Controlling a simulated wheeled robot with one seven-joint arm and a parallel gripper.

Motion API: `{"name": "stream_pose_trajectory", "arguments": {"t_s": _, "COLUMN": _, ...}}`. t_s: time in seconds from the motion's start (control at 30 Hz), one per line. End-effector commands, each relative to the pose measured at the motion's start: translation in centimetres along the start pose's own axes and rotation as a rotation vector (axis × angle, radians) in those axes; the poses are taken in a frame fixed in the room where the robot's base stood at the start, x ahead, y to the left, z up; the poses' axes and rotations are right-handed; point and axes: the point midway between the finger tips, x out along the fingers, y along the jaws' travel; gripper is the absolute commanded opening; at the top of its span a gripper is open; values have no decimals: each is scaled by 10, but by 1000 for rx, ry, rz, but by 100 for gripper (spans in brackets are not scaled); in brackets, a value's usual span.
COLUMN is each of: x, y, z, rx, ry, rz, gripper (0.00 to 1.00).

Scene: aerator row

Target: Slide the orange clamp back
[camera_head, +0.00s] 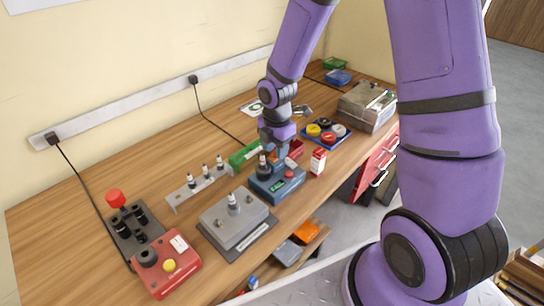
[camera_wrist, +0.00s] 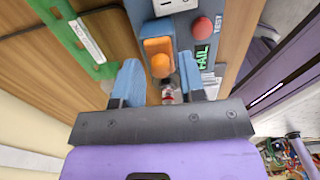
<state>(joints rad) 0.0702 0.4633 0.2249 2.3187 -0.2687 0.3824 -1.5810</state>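The orange clamp (camera_wrist: 157,46) sits on the blue test unit (camera_wrist: 179,26); its rounded orange knob (camera_wrist: 160,66) faces me. My gripper (camera_wrist: 159,64) is open, with one blue finger on each side of the knob. I see gaps between knob and fingers, and cannot tell the depth between them. A small clear and red part (camera_wrist: 168,95) shows between the fingers. In the head view my gripper (camera_head: 283,152) is down over the back of the blue test unit (camera_head: 262,188), and the clamp is hidden there.
The unit has a red button (camera_wrist: 202,28) marked TEST and a display (camera_wrist: 201,56) reading FAIL. A green tray (camera_head: 243,155) lies close behind; a red and white box (camera_head: 318,161) stands right. A grey fixture (camera_head: 235,222) and a rack (camera_head: 200,185) stand left.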

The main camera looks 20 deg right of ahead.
Motion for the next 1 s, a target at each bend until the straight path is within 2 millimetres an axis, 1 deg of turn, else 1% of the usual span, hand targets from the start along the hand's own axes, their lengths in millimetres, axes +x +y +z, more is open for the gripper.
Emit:
{"name": "stream_pose_trajectory", "arguments": {"t_s": 0.1, "x": -14, "y": 0, "z": 0, "rx": 1, "ry": -1, "rz": 3, "gripper": 37}}
{"name": "stream_pose_trajectory", "arguments": {"t_s": 0.6, "x": -64, "y": 0, "z": 1, "rx": 2, "ry": -2, "rz": 3, "gripper": 37}}
{"name": "stream_pose_trajectory", "arguments": {"t_s": 0.77, "x": -71, "y": 0, "z": 0, "rx": -1, "ry": -1, "rz": 1, "gripper": 37}}
{"name": "stream_pose_trajectory", "arguments": {"t_s": 1.0, "x": -71, "y": 0, "z": 0, "rx": -1, "ry": -1, "rz": 0, "gripper": 37}}
